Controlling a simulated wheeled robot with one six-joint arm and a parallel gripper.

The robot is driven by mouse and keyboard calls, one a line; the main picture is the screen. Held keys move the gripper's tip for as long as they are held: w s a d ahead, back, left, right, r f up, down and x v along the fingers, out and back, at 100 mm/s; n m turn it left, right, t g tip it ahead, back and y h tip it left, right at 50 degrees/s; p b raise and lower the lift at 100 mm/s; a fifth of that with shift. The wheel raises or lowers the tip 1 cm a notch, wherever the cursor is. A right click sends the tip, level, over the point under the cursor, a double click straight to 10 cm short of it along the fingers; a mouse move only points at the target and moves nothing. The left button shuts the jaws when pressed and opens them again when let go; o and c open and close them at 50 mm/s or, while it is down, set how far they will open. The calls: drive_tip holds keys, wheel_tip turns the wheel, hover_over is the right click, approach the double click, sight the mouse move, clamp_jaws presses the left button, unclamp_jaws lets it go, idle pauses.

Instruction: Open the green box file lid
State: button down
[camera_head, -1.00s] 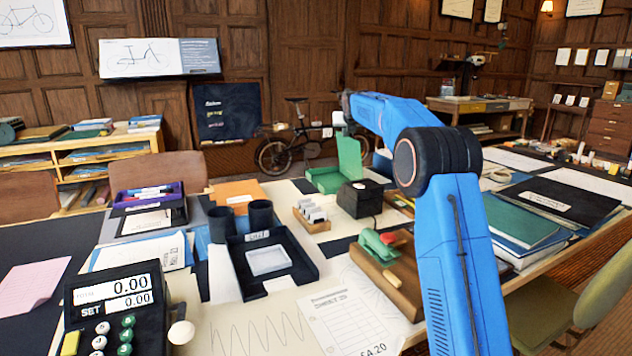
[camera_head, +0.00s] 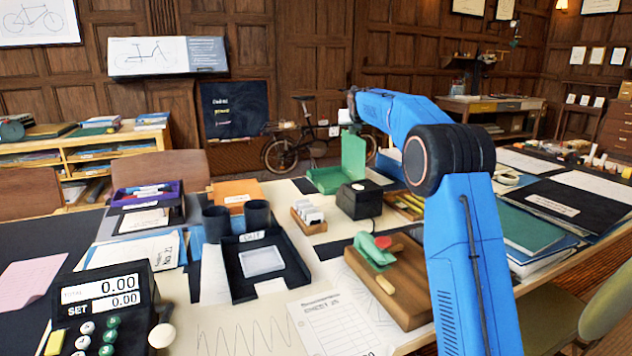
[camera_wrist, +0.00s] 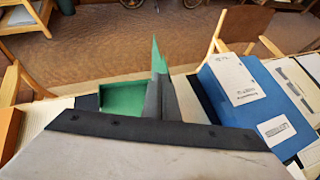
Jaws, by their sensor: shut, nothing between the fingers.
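The green box file (camera_head: 326,181) stands at the far side of the big table, with its lid (camera_head: 354,156) raised about upright on its right side. In the wrist view the box's open green tray (camera_wrist: 124,97) shows left of centre, and the lid (camera_wrist: 157,58) is seen nearly edge-on. My gripper (camera_head: 349,112) is above and behind the box in the head view, near the lid's top edge. In the wrist view my gripper's dark fingers (camera_wrist: 160,85) are shut and empty, overlapping the lid's lower part. I cannot tell whether they touch it.
A black block (camera_head: 360,200) stands right in front of the box file. A card holder (camera_head: 307,216), black tray (camera_head: 262,262), dark cups (camera_head: 257,215) and green stapler (camera_head: 374,250) crowd the near table. A blue folder (camera_wrist: 245,95) lies right of the lid in the wrist view.

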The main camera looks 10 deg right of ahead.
drive_tip(key=shift+d, duration=0.1)
drive_tip(key=d, duration=0.3)
drive_tip(key=shift+w, duration=0.4)
idle(0.4)
idle(0.9)
drive_tip(key=r+v, duration=0.1)
drive_tip(key=v, duration=0.5)
drive_tip(key=shift+r, duration=0.35)
idle(0.4)
